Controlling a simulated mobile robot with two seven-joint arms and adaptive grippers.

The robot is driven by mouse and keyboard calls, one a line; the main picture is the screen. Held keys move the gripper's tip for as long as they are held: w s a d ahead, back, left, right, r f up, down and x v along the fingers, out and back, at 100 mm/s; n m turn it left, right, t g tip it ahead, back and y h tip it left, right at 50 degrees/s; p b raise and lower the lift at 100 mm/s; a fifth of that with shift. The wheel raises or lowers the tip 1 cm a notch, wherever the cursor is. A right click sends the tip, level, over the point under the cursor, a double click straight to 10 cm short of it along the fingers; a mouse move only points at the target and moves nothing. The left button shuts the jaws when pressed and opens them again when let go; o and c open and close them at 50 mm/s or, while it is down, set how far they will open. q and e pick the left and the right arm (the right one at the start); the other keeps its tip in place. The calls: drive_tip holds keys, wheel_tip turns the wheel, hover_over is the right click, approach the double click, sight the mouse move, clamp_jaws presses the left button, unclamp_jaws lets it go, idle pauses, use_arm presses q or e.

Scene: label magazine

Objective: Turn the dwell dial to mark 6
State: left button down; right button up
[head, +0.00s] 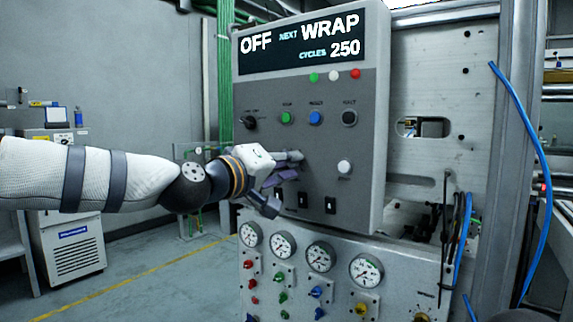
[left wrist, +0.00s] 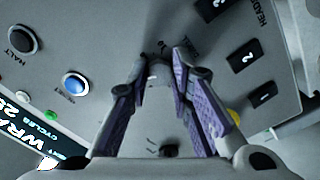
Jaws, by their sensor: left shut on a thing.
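The dwell dial (left wrist: 158,56) is mostly hidden between my left fingertips in the left wrist view; only a dark bit of it shows. Its pointer and marks cannot be read. My left gripper (head: 284,168) reaches in from the left to the face of the grey control panel (head: 318,100). The left wrist view shows the purple-padded fingers of this gripper (left wrist: 159,76) closed in at the tips on the dial. In the head view the gripper covers the dial. My right gripper is in neither view.
Green, blue (head: 315,118) and black buttons and a black selector (head: 249,122) are above. A gauge panel (head: 340,291) lies underneath. A blue hose (head: 541,150) hangs at right.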

use_arm(q)
drive_tip(key=c, duration=1.4)
unclamp_jaws()
drive_tip(key=v, duration=1.2)
drive_tip(key=shift+f, duration=0.1)
